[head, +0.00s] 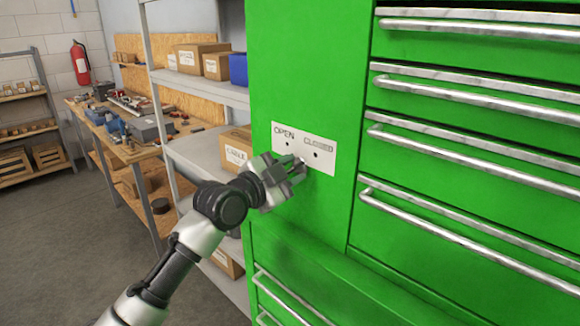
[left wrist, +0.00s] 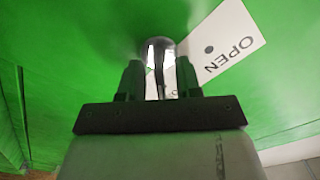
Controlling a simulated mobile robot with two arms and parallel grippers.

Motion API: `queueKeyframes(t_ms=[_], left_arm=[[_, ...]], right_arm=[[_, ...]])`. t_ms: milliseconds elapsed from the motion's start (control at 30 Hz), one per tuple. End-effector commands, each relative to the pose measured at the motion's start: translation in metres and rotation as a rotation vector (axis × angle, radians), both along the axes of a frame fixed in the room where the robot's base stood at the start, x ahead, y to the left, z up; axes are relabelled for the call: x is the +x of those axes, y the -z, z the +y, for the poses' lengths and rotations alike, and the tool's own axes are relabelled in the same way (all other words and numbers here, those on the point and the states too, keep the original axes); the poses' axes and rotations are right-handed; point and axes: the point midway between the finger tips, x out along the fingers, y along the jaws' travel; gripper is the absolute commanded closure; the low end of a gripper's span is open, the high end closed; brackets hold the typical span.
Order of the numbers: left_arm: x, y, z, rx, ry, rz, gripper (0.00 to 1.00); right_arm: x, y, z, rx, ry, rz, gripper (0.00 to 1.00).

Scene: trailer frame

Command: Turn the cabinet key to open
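The green cabinet (head: 305,70) stands close in front, filling the middle and right of the head view. A white label plate (head: 328,155) on it reads OPEN on the left and CLOSED on the right, with a dark dot under each word. My left gripper (head: 299,170) is at the plate's lower edge, below and between the words. In the left wrist view, the shiny metal key (left wrist: 160,48) stands between its two close-set fingers, which are shut on it. The fingers hide most of the key in the head view. My right gripper is not in view.
Silver-handled drawers (head: 470,160) fill the cabinet's right side, and a green ledge (head: 330,280) juts out below the plate. Grey shelves (head: 205,92) with boxes stand close on the left. A workbench (head: 150,150) and open floor lie beyond.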

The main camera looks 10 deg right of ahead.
Motion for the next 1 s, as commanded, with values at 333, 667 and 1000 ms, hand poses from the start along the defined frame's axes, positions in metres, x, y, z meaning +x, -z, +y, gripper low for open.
queueKeyframes(t_ms=[333,667,1000], left_arm=[[0.0002,0.0004,-0.0005,-0.001,0.000,0.001,0.83],[0.0001,0.0005,-0.0003,-0.004,0.000,0.006,1.00],[0.0007,0.0000,-0.0001,-0.080,0.001,0.119,1.00]], right_arm=[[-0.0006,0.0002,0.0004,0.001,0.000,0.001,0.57],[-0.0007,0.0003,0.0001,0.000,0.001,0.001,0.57],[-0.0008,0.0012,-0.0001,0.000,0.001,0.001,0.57]])
